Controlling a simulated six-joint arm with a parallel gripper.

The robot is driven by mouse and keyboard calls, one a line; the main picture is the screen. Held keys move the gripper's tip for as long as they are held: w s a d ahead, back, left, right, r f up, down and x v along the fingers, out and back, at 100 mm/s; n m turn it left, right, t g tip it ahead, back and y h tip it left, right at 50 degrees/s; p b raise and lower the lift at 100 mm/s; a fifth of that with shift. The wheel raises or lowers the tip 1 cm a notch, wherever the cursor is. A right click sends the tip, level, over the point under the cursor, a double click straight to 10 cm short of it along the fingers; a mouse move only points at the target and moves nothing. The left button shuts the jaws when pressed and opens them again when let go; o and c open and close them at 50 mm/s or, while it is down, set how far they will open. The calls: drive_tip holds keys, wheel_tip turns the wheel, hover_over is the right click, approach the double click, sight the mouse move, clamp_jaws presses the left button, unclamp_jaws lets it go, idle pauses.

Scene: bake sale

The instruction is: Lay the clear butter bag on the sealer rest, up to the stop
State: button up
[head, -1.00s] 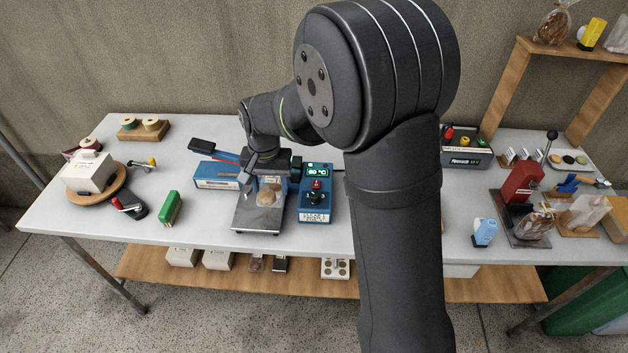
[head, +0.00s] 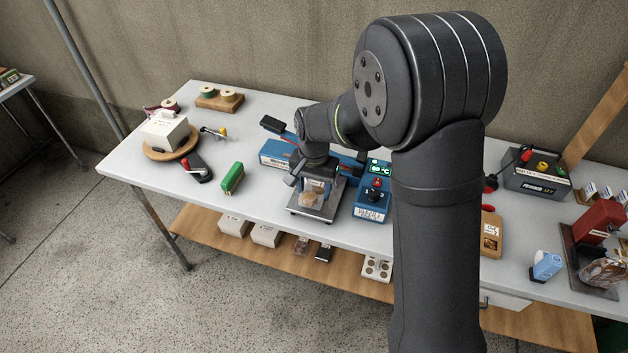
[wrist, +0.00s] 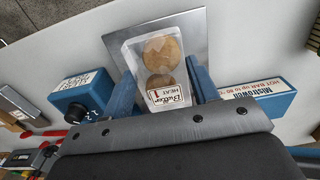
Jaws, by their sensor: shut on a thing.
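The clear butter bag (wrist: 157,58), with round brown cookies inside and a white "Butter HEAT 1" label, is held in my gripper (wrist: 163,92), between its blue fingers. In the head view the bag (head: 311,196) is over the metal plate of the sealer rest (head: 325,210), below my gripper (head: 315,180). The plate's bare metal also shows in the wrist view (wrist: 192,35). I cannot tell whether the bag touches the plate. The stop cannot be made out. The blue sealer body (head: 275,153) is behind and left of the plate.
A blue control box (head: 370,209) with a green display (head: 380,167) stands close right of the plate. A green block (head: 232,178) and a black tool with a red knob (head: 197,168) lie left. Some white table is clear between the green block and the plate.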

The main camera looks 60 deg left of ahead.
drive_tip(key=shift+f, duration=0.75)
drive_tip(key=shift+w+a+f, duration=0.15)
drive_tip(key=shift+w+a, duration=1.6)
drive_tip(key=shift+a, duration=0.05)
drive_tip(key=shift+w+a, duration=0.1)
drive_tip(key=shift+w, duration=0.05)
drive_tip(key=o, duration=0.8)
wheel_tip(320, 180, up, 18)
drive_tip(key=shift+f, duration=0.25)
drive_tip(key=shift+f, duration=0.15)
